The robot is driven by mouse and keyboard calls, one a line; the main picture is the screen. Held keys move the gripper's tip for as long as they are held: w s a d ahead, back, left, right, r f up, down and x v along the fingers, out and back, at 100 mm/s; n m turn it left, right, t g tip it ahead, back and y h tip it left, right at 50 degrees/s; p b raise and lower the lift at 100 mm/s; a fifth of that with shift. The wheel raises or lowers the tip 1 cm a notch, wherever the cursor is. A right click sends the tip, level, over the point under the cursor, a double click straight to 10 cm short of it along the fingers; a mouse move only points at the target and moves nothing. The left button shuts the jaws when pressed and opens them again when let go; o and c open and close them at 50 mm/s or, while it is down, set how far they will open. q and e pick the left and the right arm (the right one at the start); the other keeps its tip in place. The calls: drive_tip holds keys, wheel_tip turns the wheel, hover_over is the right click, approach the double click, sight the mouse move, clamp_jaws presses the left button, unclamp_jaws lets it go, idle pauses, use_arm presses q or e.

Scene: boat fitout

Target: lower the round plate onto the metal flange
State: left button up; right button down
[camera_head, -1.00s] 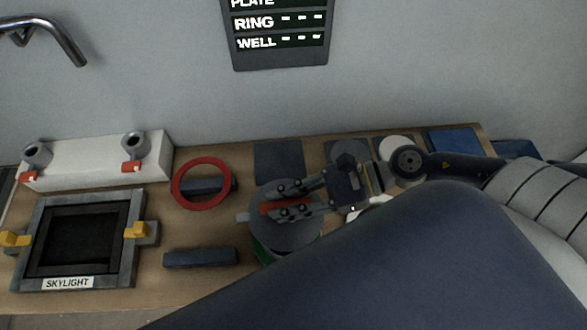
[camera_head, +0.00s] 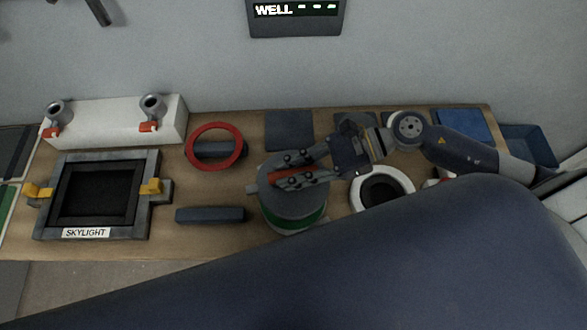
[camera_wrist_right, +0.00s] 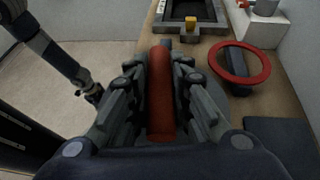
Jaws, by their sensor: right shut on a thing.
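My right gripper (camera_head: 302,170) is shut on the red handle (camera_head: 284,175) of the grey round plate (camera_head: 290,203). In the right wrist view, the red handle (camera_wrist_right: 160,95) lies lengthwise between the two fingers of the gripper (camera_wrist_right: 160,100). The plate looks about level, above a round base with a green band (camera_head: 300,222) on the bench. The plate covers most of this base, so I cannot tell whether it is the metal flange or whether the two touch. A dark arm, apparently my left, ends in a small gripper (camera_wrist_right: 94,94) in the wrist view, away from the bench.
A red ring (camera_head: 216,147) rests over a dark block left of the plate. Another dark block (camera_head: 212,215) lies at the front. The skylight frame (camera_head: 97,193) is further left. A white ring (camera_head: 383,188) stands right of the plate. Dark square pads lie behind.

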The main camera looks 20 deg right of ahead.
drive_tip(key=shift+f+b, duration=0.85)
drive_tip(key=shift+f, duration=0.65)
drive_tip(key=shift+f+b, duration=2.4)
